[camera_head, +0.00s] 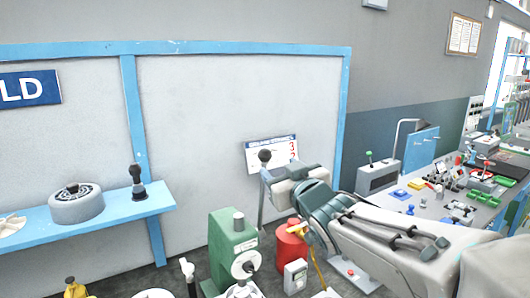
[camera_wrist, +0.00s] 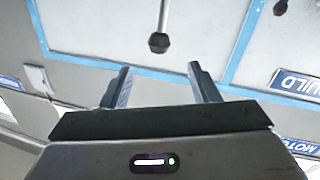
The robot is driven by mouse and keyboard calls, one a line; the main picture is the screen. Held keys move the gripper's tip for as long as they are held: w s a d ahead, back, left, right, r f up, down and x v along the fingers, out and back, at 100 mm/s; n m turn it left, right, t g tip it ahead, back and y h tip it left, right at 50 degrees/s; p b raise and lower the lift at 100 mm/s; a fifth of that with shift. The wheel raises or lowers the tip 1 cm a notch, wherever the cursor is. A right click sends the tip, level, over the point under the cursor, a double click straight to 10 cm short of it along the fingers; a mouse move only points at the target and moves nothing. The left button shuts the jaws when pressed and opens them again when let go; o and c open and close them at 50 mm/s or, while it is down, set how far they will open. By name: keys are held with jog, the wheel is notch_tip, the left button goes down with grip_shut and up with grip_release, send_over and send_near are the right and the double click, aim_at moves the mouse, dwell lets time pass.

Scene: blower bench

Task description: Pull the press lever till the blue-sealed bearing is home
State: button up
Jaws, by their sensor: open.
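The press (camera_head: 231,245) has a green body and stands low in the middle of the head view. Its lever (camera_head: 261,203) is a thin grey rod rising to a black knob (camera_head: 264,155). My gripper (camera_head: 268,175) is beside the upper lever, just below the knob in the picture. In the wrist view my gripper (camera_wrist: 163,78) is open and empty, its two fingers apart. The knob (camera_wrist: 158,42) hangs beyond the fingertips, in line with the gap, not between them. I cannot make out the blue-sealed bearing in either view.
A red canister (camera_head: 291,245) and a grey switch box (camera_head: 295,276) stand close right of the press, under my arm. A blue shelf (camera_head: 115,211) at left holds a grey round housing (camera_head: 77,204). A cluttered bench (camera_head: 455,235) is at right. A wall panel (camera_head: 200,120) stands behind.

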aim_at(262, 153)
jog(key=p+x, duration=0.3)
jog(key=x, duration=1)
jog(key=shift+d, duration=0.1)
jog(key=shift+f, duration=0.1)
grip_shut()
